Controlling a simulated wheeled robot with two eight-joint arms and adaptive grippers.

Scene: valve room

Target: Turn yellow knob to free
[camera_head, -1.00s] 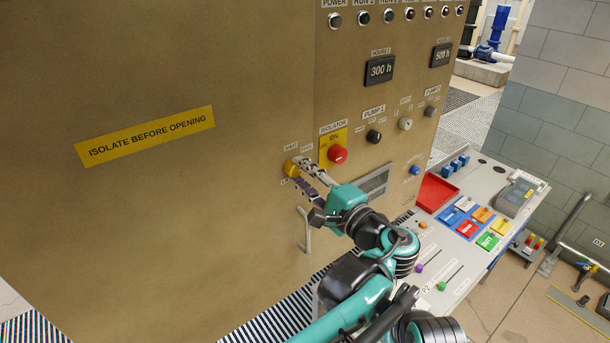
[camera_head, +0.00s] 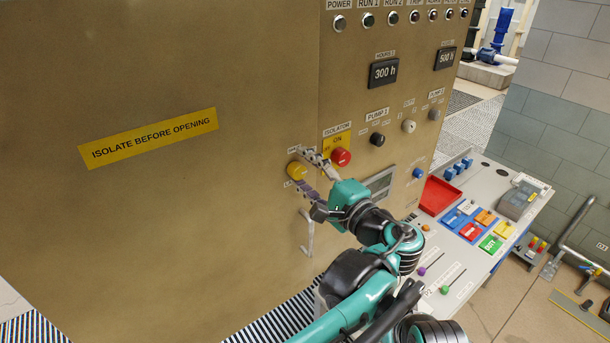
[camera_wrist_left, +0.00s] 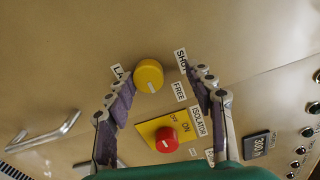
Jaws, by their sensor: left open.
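The yellow knob (camera_head: 297,171) is on the brown cabinet front, left of the red isolator knob (camera_head: 341,156). In the left wrist view the yellow knob (camera_wrist_left: 149,75) sits ahead of the fingertips and between their lines, nearer the left finger, with labels around it; SHUT and FREE are readable, another is partly hidden. A pale mark lies on the knob's face. My left gripper (camera_head: 307,174) is open and empty, its fingers pointing at the panel just right of the yellow knob. In the left wrist view the gripper (camera_wrist_left: 162,92) spans the red knob too. My right gripper is out of view.
A metal door handle (camera_head: 307,233) sticks out below the yellow knob. The red isolator knob on its yellow plate is close to the fingers. A grey console (camera_head: 477,255) with a red tray (camera_head: 438,196) stands at the right.

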